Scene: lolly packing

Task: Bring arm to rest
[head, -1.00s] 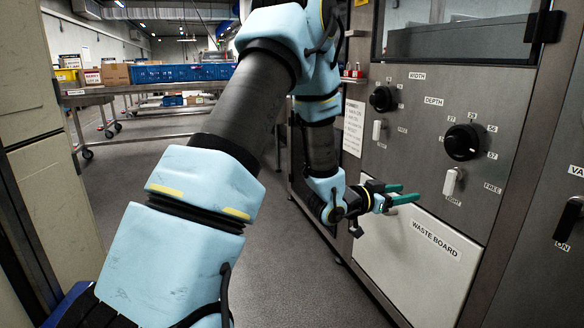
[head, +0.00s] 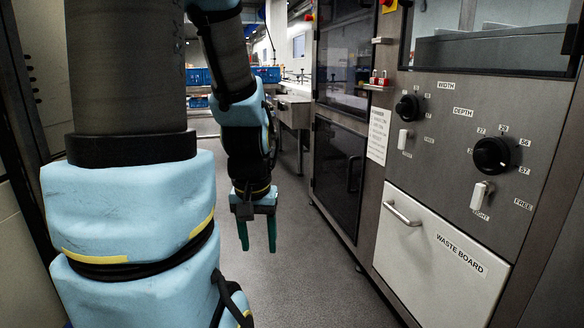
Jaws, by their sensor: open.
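My gripper (head: 257,245) hangs at the end of my arm in the middle of the head view, over the aisle floor. Its two green fingers point down and stand apart, with nothing between them. It is clear of the machine front on the right. My blue and dark grey arm fills much of the left and middle of the view and hides part of the aisle behind it.
On the right is a steel machine with a width knob (head: 407,107), a depth knob (head: 491,155) and a closed white waste board drawer (head: 435,262) with a bar handle (head: 403,214). Blue crates (head: 266,74) stand at the back. The grey floor (head: 300,270) between is free.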

